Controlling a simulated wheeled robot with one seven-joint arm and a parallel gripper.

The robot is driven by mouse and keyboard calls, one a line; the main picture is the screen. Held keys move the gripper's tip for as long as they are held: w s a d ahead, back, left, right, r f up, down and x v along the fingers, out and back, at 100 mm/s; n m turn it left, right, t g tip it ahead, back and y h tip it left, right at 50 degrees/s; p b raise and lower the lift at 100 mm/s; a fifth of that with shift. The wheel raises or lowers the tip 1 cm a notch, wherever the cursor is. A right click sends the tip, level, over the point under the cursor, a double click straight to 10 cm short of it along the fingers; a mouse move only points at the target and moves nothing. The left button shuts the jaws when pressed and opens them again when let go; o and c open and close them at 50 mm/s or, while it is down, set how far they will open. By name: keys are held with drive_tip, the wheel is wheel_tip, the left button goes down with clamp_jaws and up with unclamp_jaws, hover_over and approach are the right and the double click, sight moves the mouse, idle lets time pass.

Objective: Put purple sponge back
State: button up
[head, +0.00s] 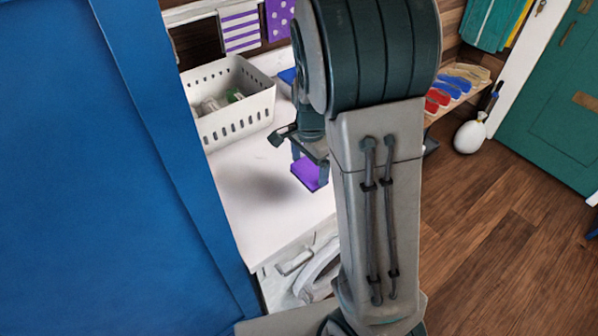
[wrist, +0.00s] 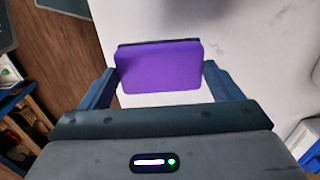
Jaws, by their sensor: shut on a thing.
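The purple sponge (wrist: 160,66) is a flat block with a dark layer along its far edge. In the wrist view it sits between the two fingers of my gripper (wrist: 158,85), which is shut on it. In the head view the purple sponge (head: 306,173) shows at the tips of my gripper (head: 311,170), over the white counter (head: 245,190). It appears to be held above the counter; the exact height is hard to tell. My arm hides the right part of the counter in the head view.
A white perforated basket (head: 232,105) with items inside stands at the counter's back left. A blue thing (head: 288,76) lies beside it. A large blue panel (head: 90,180) blocks the left. Striped and dotted purple cloths (head: 240,27) hang behind. The counter's front middle is clear.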

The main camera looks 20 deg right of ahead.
sight(300, 166)
drive_tip(key=shift+w+a+f, duration=0.8)
drive_tip(key=shift+w+a, duration=0.1)
drive_tip(key=shift+a, duration=0.05)
drive_tip(key=shift+f+p, duration=0.55)
drive_tip(key=shift+f, duration=1.45)
drive_tip(key=o, duration=0.7)
drive_tip(key=shift+r, duration=0.1)
